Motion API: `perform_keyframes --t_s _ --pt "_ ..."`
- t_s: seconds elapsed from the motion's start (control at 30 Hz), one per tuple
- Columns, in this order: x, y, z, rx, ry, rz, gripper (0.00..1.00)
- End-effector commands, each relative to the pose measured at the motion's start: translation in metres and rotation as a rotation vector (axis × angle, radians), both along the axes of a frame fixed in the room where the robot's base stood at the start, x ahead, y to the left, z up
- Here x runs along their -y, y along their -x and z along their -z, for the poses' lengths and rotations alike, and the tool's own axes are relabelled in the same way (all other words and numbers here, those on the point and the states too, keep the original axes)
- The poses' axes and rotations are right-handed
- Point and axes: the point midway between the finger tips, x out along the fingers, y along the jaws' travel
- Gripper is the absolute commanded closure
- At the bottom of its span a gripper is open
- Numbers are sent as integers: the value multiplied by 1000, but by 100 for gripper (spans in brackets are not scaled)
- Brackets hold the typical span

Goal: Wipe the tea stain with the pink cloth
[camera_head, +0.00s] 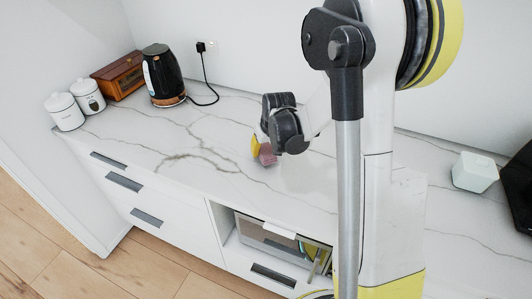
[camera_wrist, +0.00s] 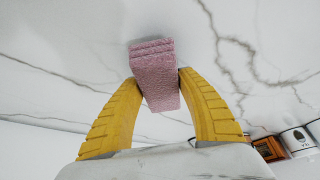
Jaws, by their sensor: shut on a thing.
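The pink cloth (camera_head: 267,157) is a small folded block at the marble counter, near its front edge in the head view. My gripper (camera_head: 260,148) is shut on it. In the wrist view the cloth (camera_wrist: 155,75) sits between the two yellow fingers of my gripper (camera_wrist: 158,82), its folded layers at the far end. The cloth is on or just above the counter; I cannot tell whether it touches. I cannot tell a tea stain apart from the grey-brown veins in the counter (camera_head: 215,125).
A black kettle (camera_head: 163,75), a wooden box (camera_head: 120,76) and two white canisters (camera_head: 65,112) stand at the left. A white cube (camera_head: 474,172) is at the right, beside a black appliance (camera_head: 520,190). The middle left of the counter is clear.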

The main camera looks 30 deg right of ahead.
Motion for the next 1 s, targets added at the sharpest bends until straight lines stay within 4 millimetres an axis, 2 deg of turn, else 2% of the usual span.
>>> perform_keyframes --t_s 0.03,0.5,1.0 --pt "-1 -1 -8 0 0 -1 88" --pt "-5 -9 -48 0 0 -3 88" --pt "-5 -10 -50 0 0 -3 88"
